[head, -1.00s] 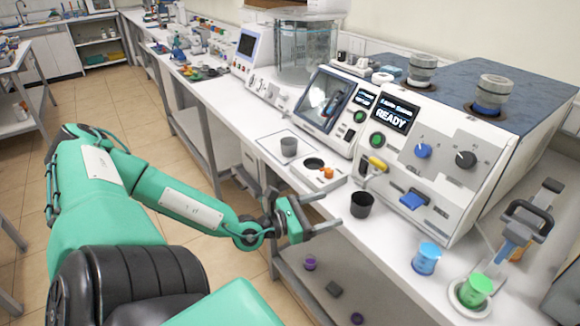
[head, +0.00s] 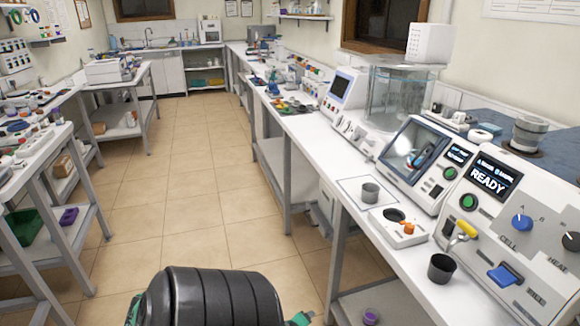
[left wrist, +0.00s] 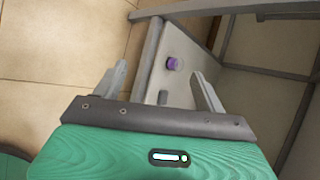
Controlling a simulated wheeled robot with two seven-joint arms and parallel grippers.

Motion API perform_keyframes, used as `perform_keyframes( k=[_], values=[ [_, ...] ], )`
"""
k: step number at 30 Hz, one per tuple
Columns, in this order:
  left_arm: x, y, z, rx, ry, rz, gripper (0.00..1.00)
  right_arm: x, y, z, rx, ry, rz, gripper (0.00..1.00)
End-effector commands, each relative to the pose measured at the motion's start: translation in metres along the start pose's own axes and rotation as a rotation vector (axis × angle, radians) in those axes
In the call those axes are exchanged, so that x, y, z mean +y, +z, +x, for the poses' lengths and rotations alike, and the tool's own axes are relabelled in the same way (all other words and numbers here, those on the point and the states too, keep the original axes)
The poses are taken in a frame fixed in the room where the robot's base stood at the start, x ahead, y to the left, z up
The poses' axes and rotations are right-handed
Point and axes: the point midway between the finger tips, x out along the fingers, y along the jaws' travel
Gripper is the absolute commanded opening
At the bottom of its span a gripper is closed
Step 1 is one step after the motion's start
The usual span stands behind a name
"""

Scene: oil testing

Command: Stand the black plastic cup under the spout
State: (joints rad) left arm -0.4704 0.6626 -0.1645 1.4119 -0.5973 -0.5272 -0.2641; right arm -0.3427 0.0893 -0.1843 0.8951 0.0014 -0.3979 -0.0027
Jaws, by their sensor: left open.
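The black plastic cup (head: 441,268) stands upright on the white bench. It is at the front of the machine, below and slightly in front of the small metal spout (head: 456,241) with the yellow handle. I cannot tell whether it is exactly under the spout's mouth. My left gripper (left wrist: 160,72) is open and empty in the left wrist view, pointing down over the floor and lower shelf beside the bench. The cup does not show in that view. In the head view the left gripper is out of frame; only parts of my arm show. My right gripper is not seen.
A grey cup (head: 370,192) stands on a square mat, beside a plate with a dark round hole (head: 394,215) and an orange knob. A blue lever (head: 502,276) juts from the machine. A purple object (left wrist: 172,63) sits on the lower shelf. The floor aisle is clear.

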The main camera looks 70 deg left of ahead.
Motion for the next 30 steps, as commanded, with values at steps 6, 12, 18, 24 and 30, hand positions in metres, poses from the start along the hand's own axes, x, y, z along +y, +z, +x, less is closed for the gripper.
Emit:
perform_keyframes(
  k=[6, 12, 18, 24, 30],
  values=[
    [0.157, -0.104, -0.011, 0.023, 0.335, -0.498, 0.73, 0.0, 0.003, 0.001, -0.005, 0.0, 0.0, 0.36],
    [0.257, -0.221, -0.055, 0.013, 0.602, -0.883, 0.73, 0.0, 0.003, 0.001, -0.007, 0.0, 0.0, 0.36],
    [0.297, -0.29, -0.091, -0.009, 0.746, -1.078, 0.73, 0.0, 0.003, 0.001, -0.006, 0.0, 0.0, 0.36],
    [0.303, -0.301, -0.098, -0.015, 0.769, -1.111, 0.73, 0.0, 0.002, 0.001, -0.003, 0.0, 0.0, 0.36],
    [0.303, -0.299, -0.099, -0.015, 0.769, -1.107, 0.73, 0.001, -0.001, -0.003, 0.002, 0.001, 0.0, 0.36]
  ],
)
